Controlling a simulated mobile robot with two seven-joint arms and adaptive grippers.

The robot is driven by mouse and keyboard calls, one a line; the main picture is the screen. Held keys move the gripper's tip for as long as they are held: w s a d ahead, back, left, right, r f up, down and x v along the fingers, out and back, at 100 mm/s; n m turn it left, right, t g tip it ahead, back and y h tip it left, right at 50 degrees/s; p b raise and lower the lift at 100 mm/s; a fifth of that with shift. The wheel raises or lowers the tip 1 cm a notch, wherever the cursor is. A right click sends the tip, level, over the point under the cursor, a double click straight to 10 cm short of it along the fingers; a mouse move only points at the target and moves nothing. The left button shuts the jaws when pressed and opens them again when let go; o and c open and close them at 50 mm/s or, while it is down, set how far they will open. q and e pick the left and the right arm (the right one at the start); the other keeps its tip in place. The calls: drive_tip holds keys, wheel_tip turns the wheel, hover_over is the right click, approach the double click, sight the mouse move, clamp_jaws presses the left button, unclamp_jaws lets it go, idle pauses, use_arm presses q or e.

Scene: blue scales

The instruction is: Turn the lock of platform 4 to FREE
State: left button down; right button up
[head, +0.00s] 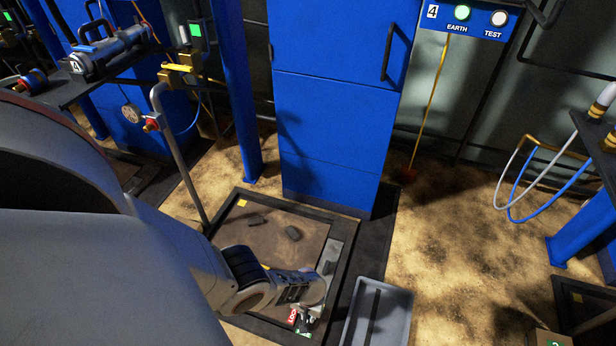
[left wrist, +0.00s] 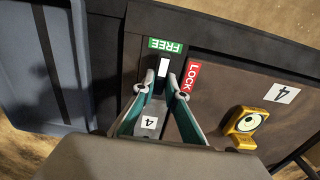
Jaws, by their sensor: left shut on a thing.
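The platform 4 (head: 262,250) is a brown plate in a dark floor frame. In the left wrist view its lock lever (left wrist: 163,68) is dark with a white stripe, and the stripe points at the green FREE label (left wrist: 165,45). The red LOCK label (left wrist: 191,77) is just right of it and also shows in the head view (head: 293,315). My left gripper (left wrist: 167,90) is shut on the lever, with a finger on each side. In the head view this gripper (head: 306,322) hides the lever. My right gripper is not in view.
A grey tray (head: 404,305) lies right of the platform. A blue cabinet (head: 330,130) stands behind it. A yellow fitting (left wrist: 243,122) sits near a white 4 tag (left wrist: 282,93). A bent grey post (head: 178,150) rises at the left.

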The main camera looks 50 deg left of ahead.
use_arm(q)
drive_tip(key=shift+s, duration=0.1)
idle(0.4)
drive_tip(key=c, duration=2)
unclamp_jaws()
drive_tip(key=shift+c, duration=0.2)
drive_tip(key=shift+a+r, duration=0.15)
drive_tip(key=shift+r, duration=0.1)
drive_tip(key=shift+d+r, duration=0.15)
drive_tip(key=shift+r, duration=0.6)
drive_tip(key=shift+d+r, duration=0.1)
drive_tip(key=shift+r, duration=2.6)
